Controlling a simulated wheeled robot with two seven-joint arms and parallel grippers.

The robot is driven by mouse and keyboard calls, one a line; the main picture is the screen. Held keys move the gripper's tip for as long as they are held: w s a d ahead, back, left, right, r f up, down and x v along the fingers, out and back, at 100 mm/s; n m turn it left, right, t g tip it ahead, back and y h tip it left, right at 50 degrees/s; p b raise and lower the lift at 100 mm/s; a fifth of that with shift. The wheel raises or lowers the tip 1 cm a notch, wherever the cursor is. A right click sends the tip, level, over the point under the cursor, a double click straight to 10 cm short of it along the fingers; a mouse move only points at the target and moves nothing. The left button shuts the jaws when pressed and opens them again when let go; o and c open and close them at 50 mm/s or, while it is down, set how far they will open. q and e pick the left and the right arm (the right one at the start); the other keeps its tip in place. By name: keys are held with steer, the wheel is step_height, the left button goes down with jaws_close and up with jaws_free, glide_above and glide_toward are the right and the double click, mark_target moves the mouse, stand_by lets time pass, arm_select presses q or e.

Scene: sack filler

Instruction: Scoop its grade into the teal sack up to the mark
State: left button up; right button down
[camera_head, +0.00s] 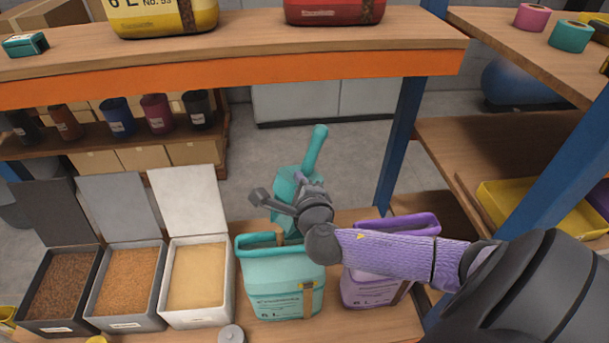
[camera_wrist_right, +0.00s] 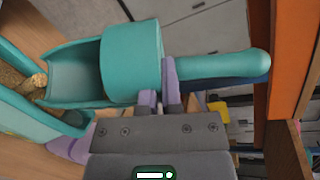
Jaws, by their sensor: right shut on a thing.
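My right gripper (camera_head: 306,200) is shut on a teal scoop (camera_head: 283,192) and holds it above the open teal sack (camera_head: 285,288). The scoop's handle points up and away, its mouth tips down toward the sack. The wrist view shows the scoop (camera_wrist_right: 132,60) between the lilac finger pads of my right gripper (camera_wrist_right: 160,100). Brown grain shows at the scoop's mouth and in the teal sack (camera_wrist_right: 22,115) below it. The fill mark and exact level are hidden. Three open bins hold dark brown (camera_head: 62,285), orange-brown (camera_head: 125,282) and pale tan (camera_head: 197,277) grain. My left gripper is out of view.
A purple sack (camera_head: 370,288) stands close right of the teal sack, partly behind my right arm. A shelf with an orange edge (camera_head: 230,75) crosses above, carrying yellow (camera_head: 165,18) and red (camera_head: 334,10) sacks. A blue post (camera_head: 399,140) stands behind. A grey round lid (camera_head: 231,334) lies in front.

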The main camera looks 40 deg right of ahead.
steer(key=shift+a+n+t+h+p, duration=0.4)
steer(key=shift+a+n, duration=0.5)
steer(key=shift+a, duration=0.55)
steer(key=shift+a+n+t+h+p, duration=0.4)
steer(key=shift+a+n, duration=0.5)
steer(key=shift+a, duration=0.55)
step_height(320, 180, up, 3)
steer(key=m+g+y+p, duration=0.1)
steer(key=m+p, duration=0.1)
steer(key=p, duration=0.1)
steer(key=m+g+y+p, duration=0.1)
steer(key=m+p, duration=0.1)
steer(key=p, duration=0.1)
steer(key=shift+p, duration=0.3)
